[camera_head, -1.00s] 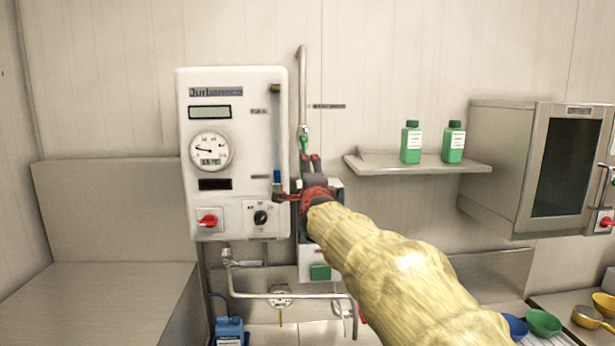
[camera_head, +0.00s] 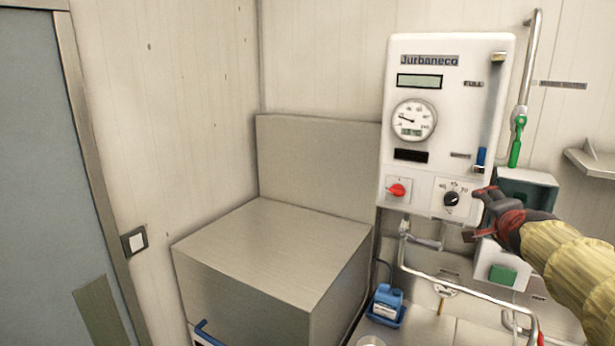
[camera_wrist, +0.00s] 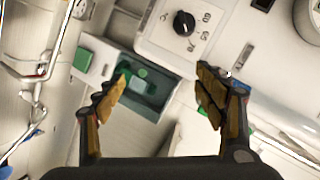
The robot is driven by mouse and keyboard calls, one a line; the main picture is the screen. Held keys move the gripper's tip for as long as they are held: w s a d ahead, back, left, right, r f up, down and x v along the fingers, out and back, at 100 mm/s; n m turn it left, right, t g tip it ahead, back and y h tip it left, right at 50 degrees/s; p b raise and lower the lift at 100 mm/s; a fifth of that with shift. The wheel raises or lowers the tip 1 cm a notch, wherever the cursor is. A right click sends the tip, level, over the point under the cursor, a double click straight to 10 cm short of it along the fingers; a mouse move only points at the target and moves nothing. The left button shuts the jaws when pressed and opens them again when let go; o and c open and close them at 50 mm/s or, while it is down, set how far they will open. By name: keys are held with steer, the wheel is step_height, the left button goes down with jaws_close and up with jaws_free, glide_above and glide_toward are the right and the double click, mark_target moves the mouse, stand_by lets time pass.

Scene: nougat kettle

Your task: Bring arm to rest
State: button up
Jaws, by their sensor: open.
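My gripper (camera_head: 476,215) is at the right in the head view, at the end of my yellow-sleeved arm. It is in front of the lower right part of the white control panel (camera_head: 440,135), near its black knob (camera_head: 451,198). In the wrist view my gripper (camera_wrist: 160,100) has its two fingers wide apart with nothing between them in its grasp. Beyond the fingers are a dark green open box (camera_wrist: 150,95) and the panel's black knob (camera_wrist: 184,23). Whether the fingers touch anything cannot be told.
Pipes (camera_head: 450,282) run below the panel. A blue canister (camera_head: 387,301) stands low beside a steel cabinet (camera_head: 275,255). A grey door (camera_head: 45,180) is at far left.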

steer(key=s+a+f+n+g+y+b, duration=0.1)
steer(key=s+a+f+n+g+b, duration=0.1)
steer(key=s+a+f+n+b, duration=0.3)
steer(key=s+a+f+n+g+y+b, duration=0.2)
steer(key=s+a+f+n+b, duration=0.3)
steer(key=s+a+f, duration=0.7)
steer(key=s+a+f+n+g+y+b, duration=0.2)
steer(key=s+a+f+n+b, duration=0.3)
steer(key=s+f, duration=1.2)
steer(key=a+f+n+g, duration=0.1)
steer(key=a+n, duration=0.1)
steer(key=a, duration=0.2)
steer(key=shift+s+g, duration=0.3)
steer(key=shift+s, duration=0.1)
